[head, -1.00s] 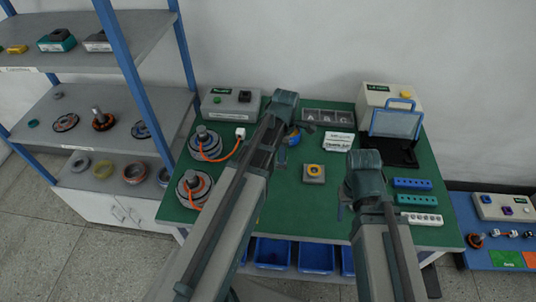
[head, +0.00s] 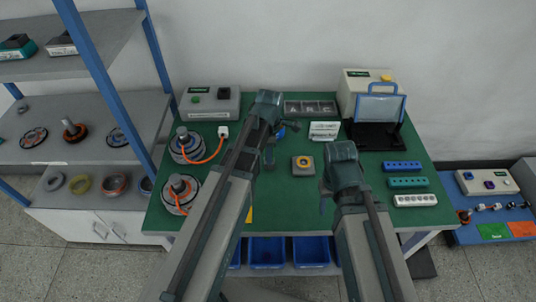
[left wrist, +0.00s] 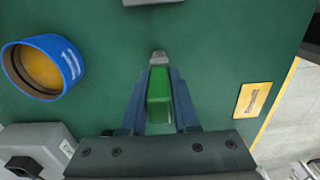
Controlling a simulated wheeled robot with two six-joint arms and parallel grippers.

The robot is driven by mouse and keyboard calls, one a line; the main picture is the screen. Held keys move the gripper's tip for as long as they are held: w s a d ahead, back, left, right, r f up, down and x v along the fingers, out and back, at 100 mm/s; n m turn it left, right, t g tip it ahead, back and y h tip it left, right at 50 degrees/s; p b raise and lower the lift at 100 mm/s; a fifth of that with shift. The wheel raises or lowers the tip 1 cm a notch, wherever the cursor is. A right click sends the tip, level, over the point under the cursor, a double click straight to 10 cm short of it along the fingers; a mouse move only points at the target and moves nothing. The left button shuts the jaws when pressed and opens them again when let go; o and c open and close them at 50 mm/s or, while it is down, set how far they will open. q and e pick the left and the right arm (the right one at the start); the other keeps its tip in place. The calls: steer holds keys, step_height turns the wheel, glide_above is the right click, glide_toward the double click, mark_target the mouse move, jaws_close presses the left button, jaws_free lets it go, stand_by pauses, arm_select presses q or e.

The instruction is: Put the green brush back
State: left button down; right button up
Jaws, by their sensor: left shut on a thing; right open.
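A green brush (left wrist: 158,95) with a grey tip is clasped between the two fingers of my left gripper (left wrist: 158,85) in the left wrist view, above the green bench top. In the head view my left gripper (head: 269,156) is over the middle of the bench; the brush is hidden there by my arm. My right gripper (head: 324,192) is open and empty, over the bench to the right of the small grey block with a yellow ring (head: 303,165).
A blue ring-shaped roll (left wrist: 45,68) lies near the left gripper, with a yellow label (left wrist: 253,100) opposite. The bench also holds a compartment tray (head: 310,108), a white sign (head: 323,131), two motors (head: 184,148), a black stand with a blue frame (head: 376,135), and coloured strips (head: 407,182).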

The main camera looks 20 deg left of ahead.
arm_select(q)
steer(key=c, duration=1.1)
jaws_free()
steer(key=shift+f, duration=0.2)
arm_select(e)
steer(key=shift+a+f, duration=0.1)
steer(key=shift+f, duration=0.05)
arm_select(q)
steer(key=o, duration=0.4)
steer(key=shift+r, duration=0.1)
steer(key=shift+o, duration=0.2)
step_height(320, 180, up, 12)
steer(key=p, duration=1.2)
steer(key=shift+r, duration=0.2)
steer(key=shift+s+d+m, duration=0.15)
steer(key=shift+s+m, duration=0.1)
steer(key=shift+m, duration=0.05)
steer(key=s+d+m, duration=0.5)
steer(key=s+m, duration=0.2)
steer(key=m, duration=0.5)
steer(key=s+d+m+y, duration=0.1)
steer(key=s+d+m, duration=0.4)
steer(key=m, duration=0.7)
steer(key=shift+s, duration=0.9)
arm_select(e)
step_height(320, 180, up, 12)
steer(key=shift+r, duration=0.2)
